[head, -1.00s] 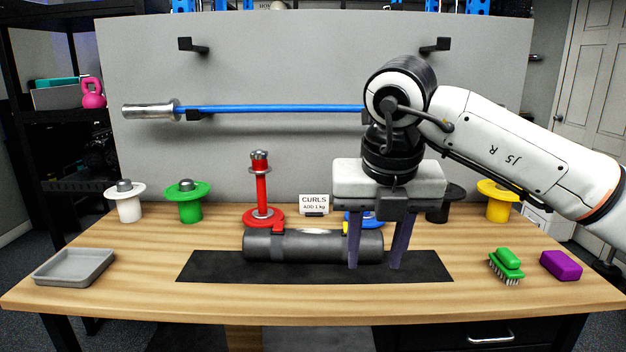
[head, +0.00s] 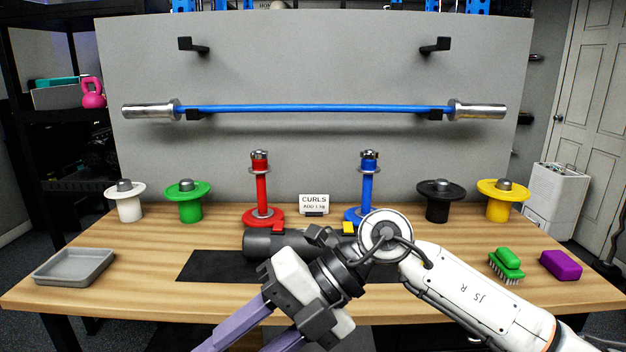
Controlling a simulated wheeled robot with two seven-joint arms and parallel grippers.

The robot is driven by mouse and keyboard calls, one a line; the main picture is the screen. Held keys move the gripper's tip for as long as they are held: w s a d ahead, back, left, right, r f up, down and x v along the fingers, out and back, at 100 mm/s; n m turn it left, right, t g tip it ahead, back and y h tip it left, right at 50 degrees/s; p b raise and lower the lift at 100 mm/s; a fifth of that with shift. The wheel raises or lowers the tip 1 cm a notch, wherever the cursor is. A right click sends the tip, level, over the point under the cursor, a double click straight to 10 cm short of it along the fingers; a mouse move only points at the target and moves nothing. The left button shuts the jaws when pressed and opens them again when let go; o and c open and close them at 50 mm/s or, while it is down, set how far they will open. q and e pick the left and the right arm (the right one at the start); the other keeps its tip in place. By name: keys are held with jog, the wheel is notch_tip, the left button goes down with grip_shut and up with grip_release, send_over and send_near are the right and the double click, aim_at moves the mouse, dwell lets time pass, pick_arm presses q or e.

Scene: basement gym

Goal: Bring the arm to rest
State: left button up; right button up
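My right gripper (head: 240,338) is low in the middle of the head view, in front of the table's middle, with its fingers pointing down and to the left. The two purple-grey fingers stand apart and nothing shows between them; their tips run to the bottom edge of the picture. My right arm comes in from the lower right, its "JS R" link low over the table's front. My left gripper is not in view.
On the table (head: 130,285), a dark cylinder (head: 262,245) lies on a black mat (head: 205,265), partly behind my arm. Red (head: 261,195) and blue (head: 367,185) stands rise behind. A grey tray (head: 75,267) is left; a green brush (head: 506,263) and purple block (head: 561,265) are right.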

jog(key=s+a+r+m+g+y, duration=0.1)
jog(key=s+a+r+m+y, duration=0.15)
jog(key=y, duration=0.35)
jog(key=w+d+f+m+t+y, duration=0.15)
jog(key=w+d+m+t, duration=0.3)
jog(key=m+t, duration=0.45)
jog(key=w+d+f+m+t+y, duration=0.1)
jog(key=w+d+f+m+t, duration=0.15)
jog(key=w+m+t, duration=0.45)
jog(key=d+f+m+t+h, duration=0.6)
jog(key=d+f+m+h, duration=0.2)
jog(key=f+m, duration=0.15)
jog(key=s+d+f+m+g+h, duration=0.1)
jog(key=s+d+f+m+h, duration=0.25)
jog(key=f, duration=0.45)
jog(key=s+d+f+m+g+h, duration=0.25)
jog(key=d+f, duration=0.25)
jog(key=f, duration=0.3)
jog(key=s+d+f+m+g+h, duration=0.1)
jog(key=s+d+f+g, duration=0.1)
jog(key=s+f, duration=0.4)
jog(key=s+d+f+m+g+h, duration=0.1)
jog(key=s+d+f+m+g, duration=0.1)
jog(key=s+f, duration=0.5)
jog(key=shift+s+d+g+h, duration=0.35)
jog(key=shift+s+d+g, duration=0.3)
jog(key=shift+s+d, duration=0.35)
